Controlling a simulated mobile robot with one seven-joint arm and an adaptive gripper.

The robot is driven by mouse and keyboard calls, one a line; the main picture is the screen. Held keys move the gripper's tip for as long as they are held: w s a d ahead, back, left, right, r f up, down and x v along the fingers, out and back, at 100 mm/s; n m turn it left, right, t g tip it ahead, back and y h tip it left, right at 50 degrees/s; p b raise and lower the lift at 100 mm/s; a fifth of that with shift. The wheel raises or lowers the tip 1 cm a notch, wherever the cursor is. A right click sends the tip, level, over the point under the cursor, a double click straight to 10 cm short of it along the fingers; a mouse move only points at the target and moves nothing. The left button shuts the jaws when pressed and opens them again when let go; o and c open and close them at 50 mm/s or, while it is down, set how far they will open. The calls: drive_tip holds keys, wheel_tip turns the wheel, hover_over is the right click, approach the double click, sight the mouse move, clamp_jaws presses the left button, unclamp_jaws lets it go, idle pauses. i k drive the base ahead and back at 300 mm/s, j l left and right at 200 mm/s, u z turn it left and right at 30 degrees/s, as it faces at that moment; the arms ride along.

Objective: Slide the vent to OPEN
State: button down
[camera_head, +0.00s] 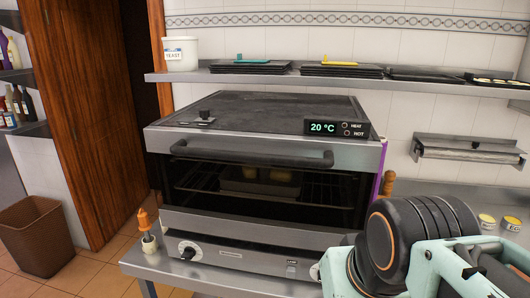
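The oven (255,229) stands on a counter in the middle of the head view. A small dark slider-like piece with a knob (204,114) sits on the left front of its top; it may be the vent control. I cannot read any OPEN or shut marking beside it. My arm fills the lower right corner, well apart from that piece. I cannot make out my gripper's fingertips there.
The oven door with its dark handle (250,153) is closed. A display (322,128) reads 20 °C. A shelf (400,82) with trays and a white tub (180,53) runs above. An orange-handled item (146,228) stands at the counter's left end.

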sight(204, 114)
drive_tip(key=l+u, duration=0.5)
drive_tip(key=l, duration=0.75)
drive_tip(key=k, duration=0.05)
